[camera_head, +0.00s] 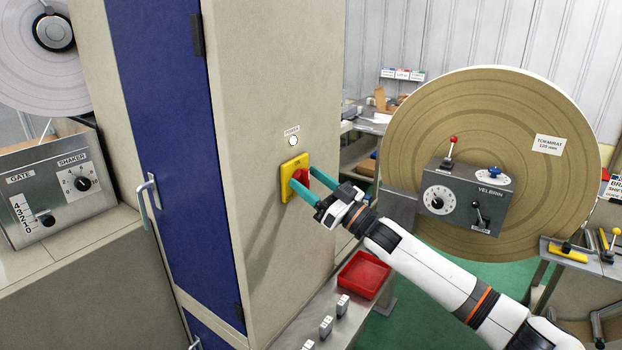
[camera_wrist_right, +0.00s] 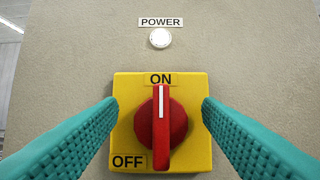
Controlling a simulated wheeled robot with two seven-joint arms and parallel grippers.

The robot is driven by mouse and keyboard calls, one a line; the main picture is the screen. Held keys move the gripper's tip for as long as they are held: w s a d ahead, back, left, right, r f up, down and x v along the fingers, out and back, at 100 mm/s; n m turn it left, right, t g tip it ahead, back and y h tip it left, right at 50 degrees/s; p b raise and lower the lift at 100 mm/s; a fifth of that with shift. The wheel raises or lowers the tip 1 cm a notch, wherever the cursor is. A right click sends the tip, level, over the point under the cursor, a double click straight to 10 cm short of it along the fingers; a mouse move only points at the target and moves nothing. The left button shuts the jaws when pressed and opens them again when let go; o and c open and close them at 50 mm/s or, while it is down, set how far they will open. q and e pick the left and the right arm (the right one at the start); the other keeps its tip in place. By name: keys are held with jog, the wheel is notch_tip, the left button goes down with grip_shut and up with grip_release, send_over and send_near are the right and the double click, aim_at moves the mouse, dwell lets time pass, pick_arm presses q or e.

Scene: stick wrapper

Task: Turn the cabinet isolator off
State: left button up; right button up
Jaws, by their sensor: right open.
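The isolator is a yellow plate (camera_head: 286,186) with a red rotary handle (camera_head: 303,178) on the side of the beige cabinet (camera_head: 280,90). In the right wrist view the red handle (camera_wrist_right: 161,130) stands upright, its white line pointing at ON; OFF is at the lower left of the yellow plate (camera_wrist_right: 190,85). My right gripper (camera_head: 306,184) is open, with its teal fingers reaching to the plate. In the wrist view the fingers lie on the left and right of the handle, with gaps on both sides. My left gripper is not in view.
A white POWER lamp (camera_head: 293,141) sits above the isolator. A blue cabinet door (camera_head: 165,130) with a handle is at left. A grey control box (camera_head: 467,199) on a large tan reel (camera_head: 530,100) stands at right. A red tray (camera_head: 364,274) lies on the bench below.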

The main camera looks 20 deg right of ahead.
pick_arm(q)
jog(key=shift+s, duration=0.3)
pick_arm(e)
jog(key=shift+c, duration=0.6)
jog(key=c, duration=0.8)
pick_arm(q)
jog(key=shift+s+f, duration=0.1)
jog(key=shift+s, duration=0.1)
pick_arm(e)
jog(key=shift+c, duration=0.2)
